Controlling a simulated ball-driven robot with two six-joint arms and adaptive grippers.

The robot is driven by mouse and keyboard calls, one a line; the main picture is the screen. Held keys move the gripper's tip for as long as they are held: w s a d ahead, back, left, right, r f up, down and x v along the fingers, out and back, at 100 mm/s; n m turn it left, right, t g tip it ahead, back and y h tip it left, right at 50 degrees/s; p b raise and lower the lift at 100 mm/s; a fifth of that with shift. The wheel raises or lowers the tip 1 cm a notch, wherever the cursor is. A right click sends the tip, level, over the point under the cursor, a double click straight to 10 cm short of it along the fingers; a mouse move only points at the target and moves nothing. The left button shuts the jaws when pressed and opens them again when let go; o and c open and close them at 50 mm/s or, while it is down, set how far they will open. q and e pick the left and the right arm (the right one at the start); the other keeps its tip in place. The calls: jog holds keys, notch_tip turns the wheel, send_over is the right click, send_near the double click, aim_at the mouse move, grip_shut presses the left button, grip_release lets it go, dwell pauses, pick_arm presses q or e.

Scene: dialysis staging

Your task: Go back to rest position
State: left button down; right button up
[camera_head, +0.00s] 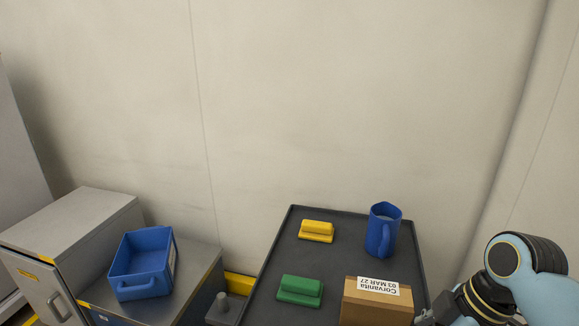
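My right arm comes in at the lower right. Part of its gripper (426,318) shows at the bottom edge, close to the right side of a brown box (376,306). Its fingers are mostly cut off by the frame, so I cannot tell whether they are open or shut, or whether they touch the box. The box has a white label with upside-down text reading "Corvanita 03 MAR 27". My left gripper is not in view.
The box stands on a dark tray (345,225) with a yellow block (316,231), a green block (300,290) and a blue jug (382,232). A blue bin (143,264) sits on a metal cabinet top (190,282) at left. A wall stands behind.

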jog(key=s+d+f+m+h, duration=0.1)
jog(key=s+d+f+m, duration=0.2)
jog(key=s+f, duration=0.8)
jog(key=s+d+f+m+h, duration=0.1)
jog(key=s+d+f+m, duration=0.2)
jog(key=s+f+m, duration=0.3)
jog(key=s+d+f+m+h, duration=0.2)
jog(key=s+f+m, duration=0.3)
jog(key=s+f, duration=1)
jog(key=shift+s+d+f, duration=0.4)
jog(key=shift+s, duration=1.6)
